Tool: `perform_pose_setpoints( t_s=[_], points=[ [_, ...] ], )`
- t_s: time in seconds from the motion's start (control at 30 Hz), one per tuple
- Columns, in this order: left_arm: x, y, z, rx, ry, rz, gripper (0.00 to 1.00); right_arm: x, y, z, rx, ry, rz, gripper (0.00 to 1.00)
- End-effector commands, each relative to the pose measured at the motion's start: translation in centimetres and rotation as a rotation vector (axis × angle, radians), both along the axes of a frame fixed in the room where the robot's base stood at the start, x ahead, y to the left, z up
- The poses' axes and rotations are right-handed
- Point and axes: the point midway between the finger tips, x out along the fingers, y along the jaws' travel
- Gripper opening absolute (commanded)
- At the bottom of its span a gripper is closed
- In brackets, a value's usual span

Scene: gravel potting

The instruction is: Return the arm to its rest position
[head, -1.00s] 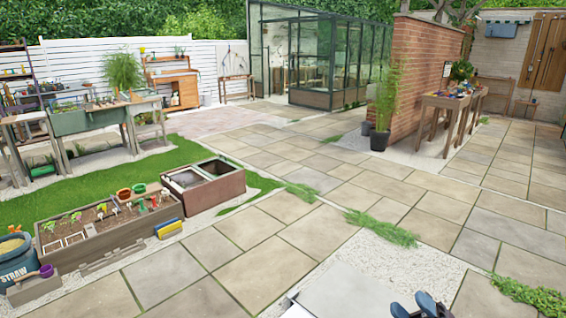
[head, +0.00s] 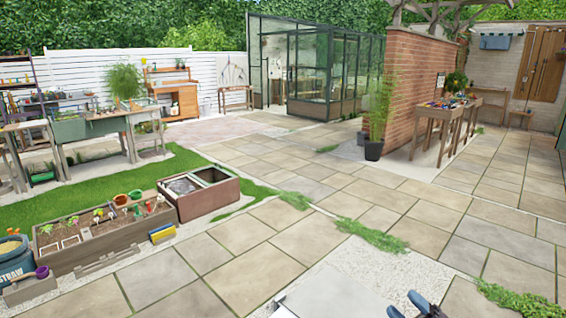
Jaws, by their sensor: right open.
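At the bottom edge of the head view, right of centre, two dark, blue-grey tips show; I take them for my right gripper (head: 412,306). They stand apart, with nothing seen between them. They are above pale paving, and the rest of the arm is cut off by the picture's edge. My left gripper is not in view.
A wooden planter (head: 103,238) with seedlings and pots, a brown two-part bin (head: 207,200) and a straw tub (head: 14,262) stand left. A potted bamboo (head: 376,130) stands by the brick wall (head: 425,75). A side table (head: 447,110) stands right. Middle paving (head: 290,215) is clear.

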Motion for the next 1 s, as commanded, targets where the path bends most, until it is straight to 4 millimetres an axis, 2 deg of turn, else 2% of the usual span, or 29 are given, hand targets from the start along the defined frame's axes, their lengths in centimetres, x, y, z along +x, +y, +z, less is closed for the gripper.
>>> perform_pose_setpoints(
  t_s=[0.13, 0.23, 0.37, 0.47, 0.57, 0.67, 0.8, 1.0],
  points=[
    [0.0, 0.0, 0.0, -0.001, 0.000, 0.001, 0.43, 2.3, 0.6, 1.0, 0.033, 0.136, -0.072, 0.57],
    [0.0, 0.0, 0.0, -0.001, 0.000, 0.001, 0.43, 3.3, 1.1, 1.2, 0.076, 0.254, -0.128, 0.57],
    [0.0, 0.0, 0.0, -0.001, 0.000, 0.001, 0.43, 3.2, 1.5, 0.2, 0.147, 0.428, -0.206, 0.57],
    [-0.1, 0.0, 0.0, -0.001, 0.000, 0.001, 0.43, 2.3, 1.7, -1.0, 0.212, 0.572, -0.266, 0.57],
    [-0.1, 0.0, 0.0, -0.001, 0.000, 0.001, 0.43, 0.4, 1.8, -2.8, 0.280, 0.723, -0.330, 0.57],
    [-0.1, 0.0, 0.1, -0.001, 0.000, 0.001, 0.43, -2.3, 1.7, -4.8, 0.358, 0.884, -0.396, 0.57],
    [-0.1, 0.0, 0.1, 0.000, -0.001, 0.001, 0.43, -7.8, 1.6, -7.7, 0.472, 1.110, -0.493, 0.57],
    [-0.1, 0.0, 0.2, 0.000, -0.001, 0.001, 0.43, -16.1, 1.3, -10.5, 0.595, 1.333, -0.603, 0.57]
  ],
)
